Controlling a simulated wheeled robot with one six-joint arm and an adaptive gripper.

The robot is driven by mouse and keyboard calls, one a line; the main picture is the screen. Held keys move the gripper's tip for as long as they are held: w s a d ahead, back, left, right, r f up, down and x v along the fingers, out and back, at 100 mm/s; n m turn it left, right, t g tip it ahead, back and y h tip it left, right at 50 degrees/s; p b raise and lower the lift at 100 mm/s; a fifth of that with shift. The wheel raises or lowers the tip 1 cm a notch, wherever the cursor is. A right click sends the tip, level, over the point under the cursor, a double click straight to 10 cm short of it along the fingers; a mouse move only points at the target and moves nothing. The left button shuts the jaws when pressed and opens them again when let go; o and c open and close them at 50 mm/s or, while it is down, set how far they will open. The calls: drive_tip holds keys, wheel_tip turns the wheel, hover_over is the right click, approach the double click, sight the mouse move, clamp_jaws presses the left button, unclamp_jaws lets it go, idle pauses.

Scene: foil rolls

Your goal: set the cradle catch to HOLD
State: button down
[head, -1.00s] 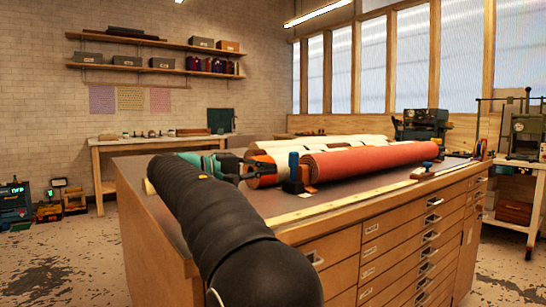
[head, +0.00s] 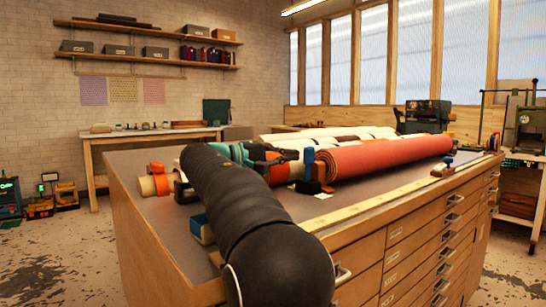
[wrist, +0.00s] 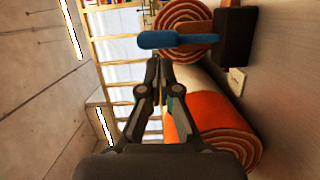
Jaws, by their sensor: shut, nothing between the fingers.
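The catch has a blue lever (head: 308,163) standing upright on a dark block (head: 311,186) at the near end of the red roll (head: 385,157). In the wrist view the lever (wrist: 170,39) crosses in front of the roll's spiral end (wrist: 182,17), its base at the dark block (wrist: 235,38). My gripper (wrist: 157,65) is shut and empty, its tips close to the lever's free end; I cannot tell if they touch. In the head view my gripper (head: 284,155) is just left of the lever and partly hidden by my arm. No HOLD mark is readable.
An orange-banded roll (wrist: 195,112) lies close beside my fingers. White rolls (head: 325,140) lie behind the red one. A small white tag (head: 323,195) is by the block. A blue-and-tan item (head: 201,229) sits near the drawer cabinet's front edge. The grey top (head: 375,184) is clear in front.

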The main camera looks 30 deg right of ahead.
sight(305, 154)
drive_tip(key=shift+s+d, duration=0.1)
drive_tip(key=shift+d, duration=0.8)
drive_tip(key=s+m+b, duration=0.2)
drive_tip(key=m+b, duration=0.1)
drive_tip(key=shift+s+d+y, duration=0.15)
drive_tip(key=shift+y, duration=0.25)
drive_tip(key=shift+s+r+m+b, duration=0.2)
drive_tip(key=shift+s+m+b, duration=0.15)
drive_tip(key=shift+m, duration=0.35)
drive_tip(key=a+r+p, duration=0.1)
drive_tip(key=a+p, duration=0.1)
drive_tip(key=a, duration=0.7)
drive_tip(key=shift+w+a, duration=0.4)
drive_tip(key=shift+w, duration=0.05)
